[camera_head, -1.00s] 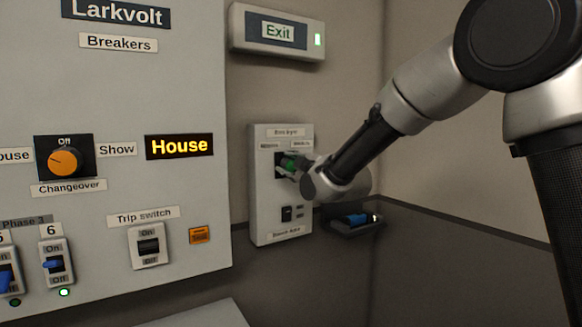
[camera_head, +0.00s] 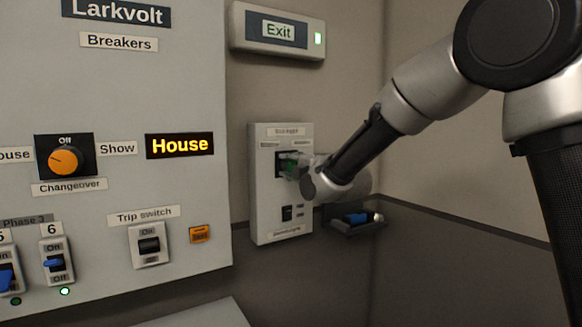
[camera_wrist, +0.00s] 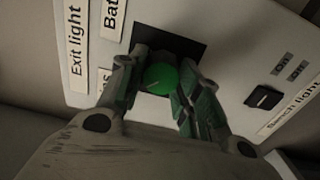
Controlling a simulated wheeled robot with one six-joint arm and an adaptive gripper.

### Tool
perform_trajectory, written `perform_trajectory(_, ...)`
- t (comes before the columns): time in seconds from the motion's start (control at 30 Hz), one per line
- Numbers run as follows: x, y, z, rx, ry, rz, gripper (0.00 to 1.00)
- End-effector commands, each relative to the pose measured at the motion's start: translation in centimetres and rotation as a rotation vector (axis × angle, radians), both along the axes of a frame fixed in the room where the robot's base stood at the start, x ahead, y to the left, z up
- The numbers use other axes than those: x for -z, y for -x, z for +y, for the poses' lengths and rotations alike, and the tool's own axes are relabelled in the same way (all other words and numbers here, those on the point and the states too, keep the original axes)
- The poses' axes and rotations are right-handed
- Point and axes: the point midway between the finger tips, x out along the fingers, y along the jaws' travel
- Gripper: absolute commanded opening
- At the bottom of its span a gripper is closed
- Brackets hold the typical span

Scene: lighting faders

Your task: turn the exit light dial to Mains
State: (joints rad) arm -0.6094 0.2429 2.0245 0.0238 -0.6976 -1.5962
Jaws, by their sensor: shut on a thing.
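The exit light dial is a round green knob (camera_wrist: 160,79) on a dark square plate, on the white switch box (camera_head: 262,210) on the back wall. My gripper (camera_wrist: 158,82) is shut on the knob, one finger on each side, in the wrist view. In the head view my gripper (camera_head: 296,167) reaches the box from the right and covers most of the dial. An "Exit light" label (camera_wrist: 76,45) and a partly cut "Bat..." label (camera_wrist: 113,18) sit beside the dial. The dial's pointer direction is hard to make out.
A black bench light rocker (camera_head: 287,213) sits below the dial on the same box. A dark tray (camera_head: 345,229) with a blue-handled object (camera_head: 356,218) is to the right. A lit Exit sign (camera_head: 278,32) hangs above. The large breaker panel (camera_head: 110,110) fills the left.

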Motion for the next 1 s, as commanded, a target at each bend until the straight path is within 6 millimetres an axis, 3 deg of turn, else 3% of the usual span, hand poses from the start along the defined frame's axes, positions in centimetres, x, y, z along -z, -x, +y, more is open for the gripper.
perform_trajectory(0.43, 0.18, 0.04, 0.02, -0.001, 0.010, -0.002, 0.10)
perform_trajectory(0.47, 0.18, 0.04, 0.02, -0.001, 0.010, -0.002, 0.39)
perform_trajectory(0.57, 0.16, 0.02, 0.02, -0.001, 0.009, -0.003, 0.56)
perform_trajectory(0.87, 0.06, 0.06, -0.03, 0.000, 0.007, -0.004, 0.56)
perform_trajectory(1.0, -0.02, 0.98, -0.65, 0.000, 0.007, -0.004, 0.56)
